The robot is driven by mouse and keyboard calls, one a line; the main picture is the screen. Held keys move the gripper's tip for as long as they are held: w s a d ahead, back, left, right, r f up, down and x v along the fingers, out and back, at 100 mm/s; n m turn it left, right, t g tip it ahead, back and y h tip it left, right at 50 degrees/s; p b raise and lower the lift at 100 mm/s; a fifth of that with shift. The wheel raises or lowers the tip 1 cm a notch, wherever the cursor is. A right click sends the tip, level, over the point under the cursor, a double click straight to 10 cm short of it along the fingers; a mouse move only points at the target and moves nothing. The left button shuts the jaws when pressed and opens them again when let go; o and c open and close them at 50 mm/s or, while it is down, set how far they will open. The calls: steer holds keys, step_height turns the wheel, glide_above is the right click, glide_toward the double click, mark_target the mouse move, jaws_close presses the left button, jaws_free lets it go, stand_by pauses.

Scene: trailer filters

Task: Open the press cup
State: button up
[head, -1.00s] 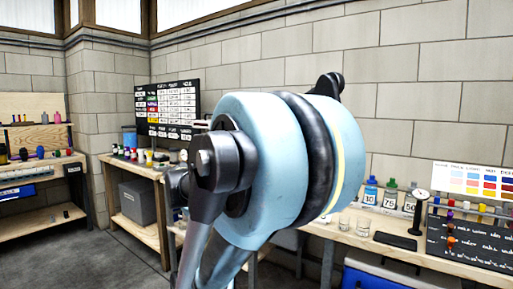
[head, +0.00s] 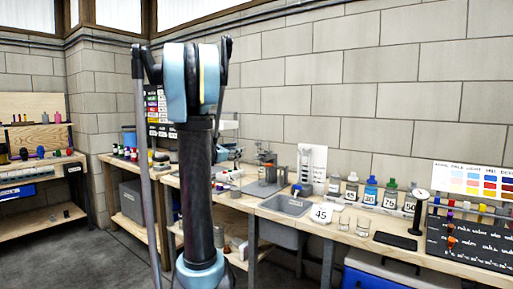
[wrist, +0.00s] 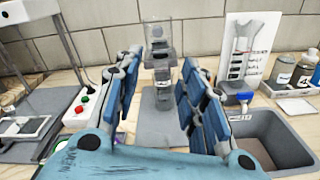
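My gripper (wrist: 160,72) is open in the wrist view, with its two blue-padded fingers spread apart and nothing between the pads. Beyond and between the fingers, a small grey press-like stand (wrist: 163,40) rises from a grey base plate. A clear or grey cylinder with dark bands (wrist: 162,80), perhaps the press cup, is in its lower part. I cannot tell whether it is open or shut.
A grey sink (wrist: 268,138) is right of the stand, with a blue-knobbed fitting (wrist: 240,98) at its edge. A white box with red and green buttons (wrist: 84,105) is on the left. In the head view, bottles (head: 371,190) and a card marked 45 (head: 321,214) are farther right.

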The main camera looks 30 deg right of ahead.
mark_target(256, 144)
steer(key=shift+n, duration=0.4)
steer(key=x, duration=1.2)
steer(key=r+x, duration=0.1)
steer(key=x, duration=0.5)
steer(key=shift+w, duration=0.45)
jaws_close()
steer(key=shift+r, duration=0.1)
